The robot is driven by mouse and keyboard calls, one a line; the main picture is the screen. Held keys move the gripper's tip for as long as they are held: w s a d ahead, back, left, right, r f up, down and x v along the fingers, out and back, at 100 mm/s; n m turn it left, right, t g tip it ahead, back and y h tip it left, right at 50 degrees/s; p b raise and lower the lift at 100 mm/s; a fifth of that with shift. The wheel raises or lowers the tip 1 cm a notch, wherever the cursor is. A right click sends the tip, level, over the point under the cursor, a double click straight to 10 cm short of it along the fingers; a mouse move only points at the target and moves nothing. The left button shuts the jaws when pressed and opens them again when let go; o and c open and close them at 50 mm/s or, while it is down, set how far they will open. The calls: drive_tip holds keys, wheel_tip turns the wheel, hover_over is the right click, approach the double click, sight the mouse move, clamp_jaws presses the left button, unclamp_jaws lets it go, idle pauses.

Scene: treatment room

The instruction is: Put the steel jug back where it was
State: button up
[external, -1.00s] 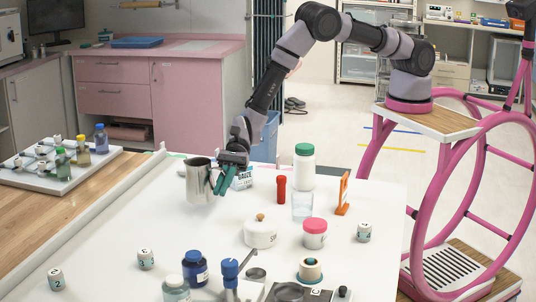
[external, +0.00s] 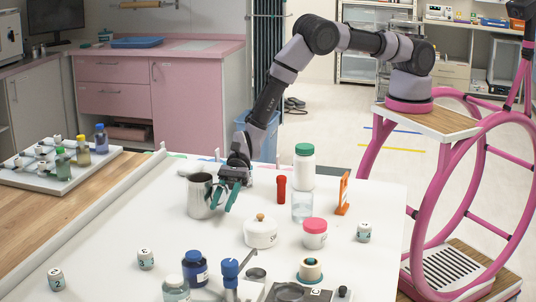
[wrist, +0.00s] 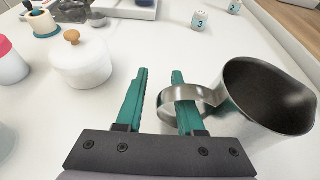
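The steel jug (external: 200,197) stands upright on the white table, left of the middle in the external view. In the wrist view the jug (wrist: 268,95) is at the right, its inside dark and empty-looking, with its handle toward my gripper. My gripper (external: 230,200) is just right of the jug, low over the table. In the wrist view my gripper (wrist: 157,78) has its two teal fingers apart. The right finger passes through the handle loop, and the outer part of the handle lies between the fingers, not pinched by both.
A white lidded pot (external: 261,234) stands nearby at the front right. A red-capped jar (external: 314,236), a green-capped bottle (external: 304,168), a red tube (external: 281,190) and an orange stand (external: 343,194) are to the right. Numbered blocks (external: 145,259) lie at the front left. Table around the jug's left is clear.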

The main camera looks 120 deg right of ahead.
drive_tip(key=shift+d, duration=0.1)
drive_tip(key=v, duration=1.1)
drive_tip(key=s+a+r+n+g, duration=0.2)
drive_tip(key=s+r+n, duration=0.3)
drive_tip(key=r, duration=0.5)
drive_tip(key=s+a+r+n+g, duration=0.25)
drive_tip(key=s+r, duration=0.35)
drive_tip(key=r, duration=0.4)
drive_tip(key=s+a+r+n+g, duration=0.15)
drive_tip(key=s+r+n, duration=0.35)
drive_tip(key=r, duration=0.5)
drive_tip(key=s+d+r+n+t+h, duration=0.1)
drive_tip(key=s+d+r+n+h, duration=0.1)
drive_tip(key=s, duration=0.8)
drive_tip(key=s+d+r+n+t+h, duration=0.1)
drive_tip(key=s+d+r+n+h, duration=0.2)
drive_tip(key=s, duration=0.7)
drive_tip(key=s+d+r+n+t+h, duration=0.1)
drive_tip(key=s+r+n, duration=0.4)
drive_tip(key=s, duration=0.5)
drive_tip(key=shift+d+r+h, duration=0.3)
drive_tip(key=shift+d+h, duration=0.6)
